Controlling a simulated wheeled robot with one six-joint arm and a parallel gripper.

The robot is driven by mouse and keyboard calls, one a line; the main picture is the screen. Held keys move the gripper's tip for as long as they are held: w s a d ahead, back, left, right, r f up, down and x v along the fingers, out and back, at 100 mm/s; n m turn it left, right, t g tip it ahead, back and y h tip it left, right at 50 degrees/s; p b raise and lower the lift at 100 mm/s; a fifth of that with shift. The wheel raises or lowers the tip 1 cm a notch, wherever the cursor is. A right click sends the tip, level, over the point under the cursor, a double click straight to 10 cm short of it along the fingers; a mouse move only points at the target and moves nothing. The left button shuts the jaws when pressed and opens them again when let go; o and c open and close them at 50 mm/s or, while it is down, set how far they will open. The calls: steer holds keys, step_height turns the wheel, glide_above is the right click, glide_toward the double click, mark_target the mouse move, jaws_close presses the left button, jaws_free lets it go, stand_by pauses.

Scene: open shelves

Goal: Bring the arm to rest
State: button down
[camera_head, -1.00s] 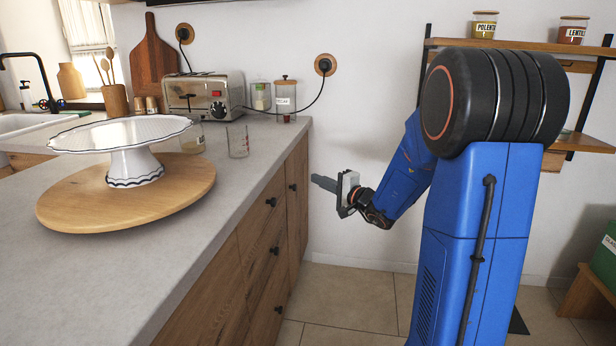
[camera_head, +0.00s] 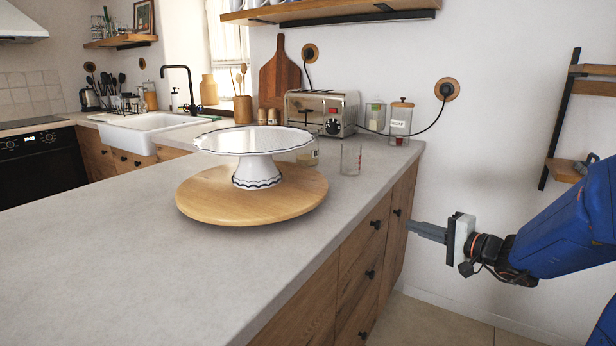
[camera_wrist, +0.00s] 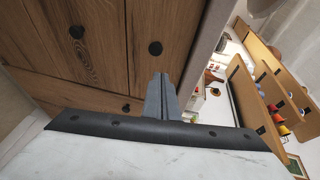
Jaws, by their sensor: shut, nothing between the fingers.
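My gripper (camera_head: 426,231) is at the right of the head view, with my blue arm reaching in from the right edge. It points left toward the wooden drawer fronts (camera_head: 362,262) under the worktop. Its fingers are shut together and hold nothing. The wrist view shows the shut fingers (camera_wrist: 163,98) in front of wooden doors with dark round knobs. I cannot tell whether the fingertips touch the cabinet.
The grey worktop (camera_head: 120,235) carries a white cake stand (camera_head: 257,176) on a round wooden board (camera_head: 200,205), a toaster (camera_head: 312,110), jars and a glass (camera_head: 350,159). A wall shelf (camera_head: 590,88) is at the right. Floor shows below my gripper.

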steer(key=s+a+f+n+g+h, duration=0.1)
steer(key=s+a+f+n+g, duration=0.2)
steer(key=s+a, duration=0.5)
steer(key=s+a+f+n+g, duration=0.1)
steer(key=s+a+n+g, duration=0.35)
steer(key=s, duration=0.65)
steer(key=s+d+f+n+h, duration=0.2)
steer(key=s+d+h, duration=0.6)
steer(key=s, duration=0.5)
steer(key=shift+d+f+n+g+h, duration=0.15)
steer(key=shift+d+n+g+h, duration=0.25)
steer(key=shift+d, duration=0.6)
steer(key=shift+s, duration=0.1)
